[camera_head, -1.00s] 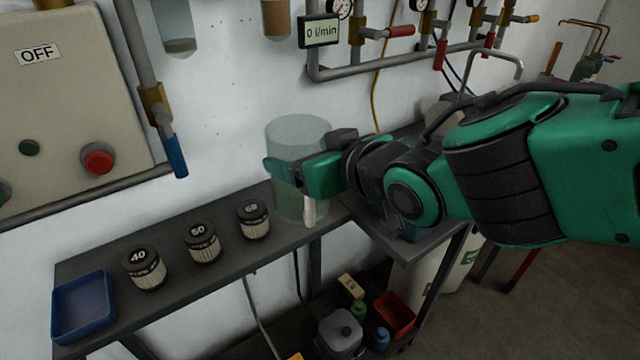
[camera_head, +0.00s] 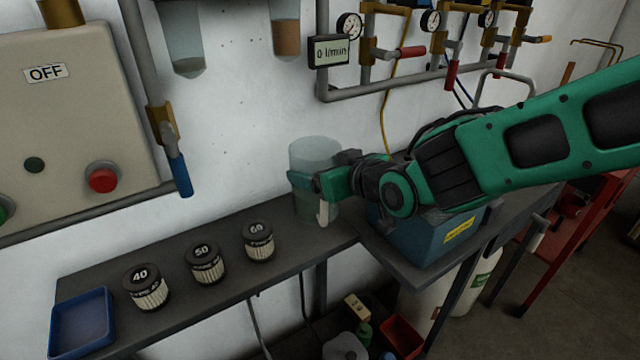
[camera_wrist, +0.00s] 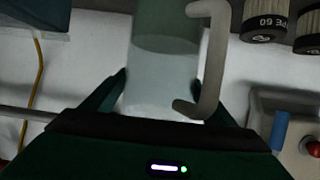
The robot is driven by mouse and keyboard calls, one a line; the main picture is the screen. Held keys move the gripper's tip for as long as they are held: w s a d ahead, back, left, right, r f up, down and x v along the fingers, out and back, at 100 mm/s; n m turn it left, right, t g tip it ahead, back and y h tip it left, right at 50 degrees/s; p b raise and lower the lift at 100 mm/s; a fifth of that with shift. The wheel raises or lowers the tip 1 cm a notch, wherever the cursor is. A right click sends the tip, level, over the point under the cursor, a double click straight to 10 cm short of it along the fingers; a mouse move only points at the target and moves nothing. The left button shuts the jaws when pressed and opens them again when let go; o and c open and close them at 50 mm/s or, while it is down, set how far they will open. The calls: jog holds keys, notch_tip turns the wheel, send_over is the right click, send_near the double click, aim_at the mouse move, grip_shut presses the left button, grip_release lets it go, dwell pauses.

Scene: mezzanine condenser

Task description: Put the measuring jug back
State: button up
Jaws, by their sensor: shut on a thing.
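The measuring jug (camera_head: 315,157) is a clear cylinder with a pale handle and some liquid inside. My gripper (camera_head: 311,184) is shut on its side and holds it upright at the right end of the dark shelf (camera_head: 205,305). I cannot tell whether its base touches the shelf. In the wrist view the jug (camera_wrist: 165,65) stands between the two fingers of my gripper (camera_wrist: 165,92), with its handle on the right and a liquid line showing.
Three black-lidded filter jars marked 40 (camera_head: 147,288), 50 (camera_head: 205,263) and 60 (camera_head: 258,241) stand left of the jug. A blue tray (camera_head: 82,325) lies at the shelf's left end. A blue box (camera_head: 425,238) is close on the right. Wall pipes and gauges are above.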

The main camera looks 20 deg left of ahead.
jog(key=shift+w+a+f, duration=0.1)
jog(key=shift+w+f, duration=0.15)
jog(key=shift+f, duration=0.55)
jog(key=shift+w+f, duration=0.2)
jog(key=shift+f, duration=0.55)
jog(key=shift+w+a+f, duration=0.1)
jog(key=shift+w+f, duration=0.15)
jog(key=shift+f, duration=0.55)
jog(key=o, duration=2.1)
jog(key=shift+d+f, duration=0.1)
jog(key=shift+f, duration=0.05)
jog(key=shift+c, duration=0.2)
jog(key=shift+s+d+r, duration=0.2)
jog(key=shift+r, duration=0.05)
jog(key=v, duration=1.1)
jog(key=shift+d, duration=0.15)
